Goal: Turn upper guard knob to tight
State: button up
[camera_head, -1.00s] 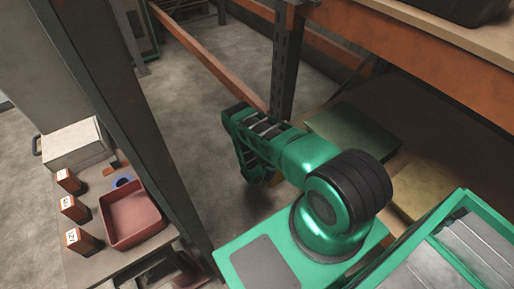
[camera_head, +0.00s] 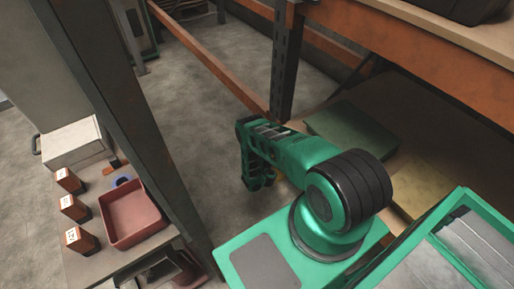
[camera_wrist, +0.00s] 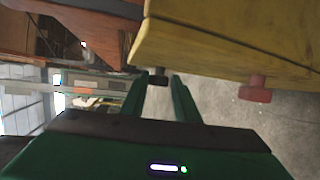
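In the wrist view, my gripper (camera_wrist: 159,76) shows two green fingers standing apart, with an open gap between them. A small dark knob-like piece (camera_wrist: 158,79) appears between the fingertips, at the lower edge of a yellow block (camera_wrist: 225,45). I cannot tell its depth or whether the fingers touch it. A red knob-like piece (camera_wrist: 257,90) sticks out below the same yellow block, to the right of the fingers. I cannot tell which piece is the upper guard knob, and no tight marking is legible.
An orange-brown wooden part (camera_wrist: 100,28) lies left of the yellow block. In the head view, a dark upright post (camera_head: 287,65) and orange rack beams (camera_head: 425,65) stand beyond my arm. A red tray (camera_head: 135,215) and labelled boxes (camera_head: 74,208) sit on the left bench.

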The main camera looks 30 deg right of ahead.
jog(key=shift+o, duration=1.1)
jog(key=shift+s, duration=0.1)
jog(key=v, duration=1)
jog(key=shift+s, duration=0.2)
jog(key=shift+a+r, duration=0.1)
